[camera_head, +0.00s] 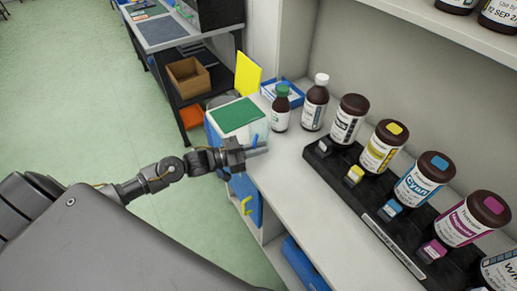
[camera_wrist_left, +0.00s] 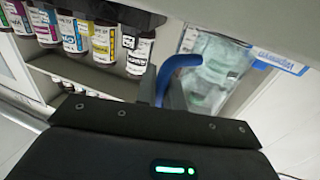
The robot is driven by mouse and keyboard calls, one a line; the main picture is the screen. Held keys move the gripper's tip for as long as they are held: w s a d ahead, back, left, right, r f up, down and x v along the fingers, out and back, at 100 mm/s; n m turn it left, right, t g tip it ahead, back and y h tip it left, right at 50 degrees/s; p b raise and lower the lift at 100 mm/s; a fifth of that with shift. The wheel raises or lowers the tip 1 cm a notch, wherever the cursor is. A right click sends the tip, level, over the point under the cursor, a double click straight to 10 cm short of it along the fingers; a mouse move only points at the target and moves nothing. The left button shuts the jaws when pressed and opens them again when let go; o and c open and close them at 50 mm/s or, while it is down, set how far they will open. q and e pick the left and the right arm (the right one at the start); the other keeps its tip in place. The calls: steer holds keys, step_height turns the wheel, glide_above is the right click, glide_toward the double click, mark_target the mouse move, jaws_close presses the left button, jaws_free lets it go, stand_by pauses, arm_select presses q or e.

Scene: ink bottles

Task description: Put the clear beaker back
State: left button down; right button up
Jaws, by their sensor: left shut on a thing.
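My left gripper (camera_head: 255,148) reaches in from the left, at the front edge of the white counter near a green mat. It is shut on a blue curved handle (camera_head: 254,139), which also shows as a hook between the fingers in the left wrist view (camera_wrist_left: 178,68). A see-through shape with faint markings, which looks like the clear beaker (camera_wrist_left: 212,70), is beside the handle in the left wrist view. Its outline is hard to make out in the head view. My right gripper is not in view.
The green mat (camera_head: 234,114) lies on the counter (camera_head: 280,165). A black rack (camera_head: 345,187) with several ink bottles stands right. The counter's front middle is clear.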

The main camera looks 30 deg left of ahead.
arm_select(q)
steer(key=shift+f, duration=0.45)
steer(key=shift+f, duration=0.1)
steer(key=c, duration=2)
jaws_free()
steer(key=shift+f, duration=0.1)
steer(key=o, duration=0.5)
steer(key=shift+r, duration=0.3)
steer(key=b+v, duration=0.1)
steer(key=v, duration=1.1)
steer(key=shift+b, duration=0.4)
